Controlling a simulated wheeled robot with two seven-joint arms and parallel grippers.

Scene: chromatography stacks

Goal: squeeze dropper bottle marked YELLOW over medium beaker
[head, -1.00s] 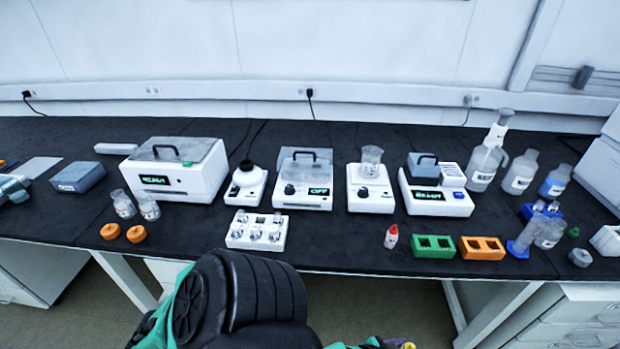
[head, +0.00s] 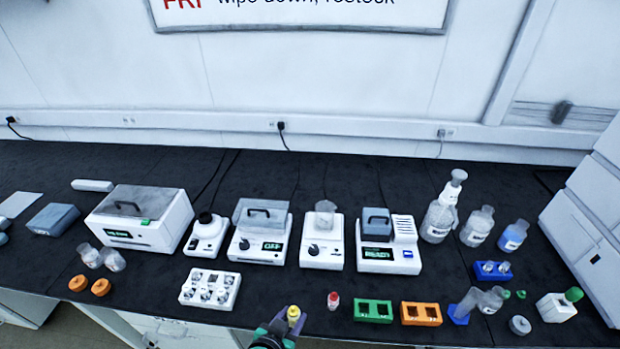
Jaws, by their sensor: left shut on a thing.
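My left gripper (head: 282,323) is at the front edge of the bench, near the bottom of the head view. It is shut on a small dropper bottle with a yellow top (head: 293,312); its label cannot be read. A clear beaker (head: 325,213) stands on a white hotplate-like device (head: 322,252), behind and to the right of the gripper. Two more clear glass vessels (head: 89,256) stand close together at the left. I cannot tell by size which is the medium beaker. My right gripper is out of view.
A red-topped dropper bottle (head: 333,300) stands just right of my left gripper. Beyond it are a green rack (head: 373,311) and an orange rack (head: 421,314). A white vial tray (head: 210,290) lies to the left. Tall bottles (head: 440,217) stand at the back right.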

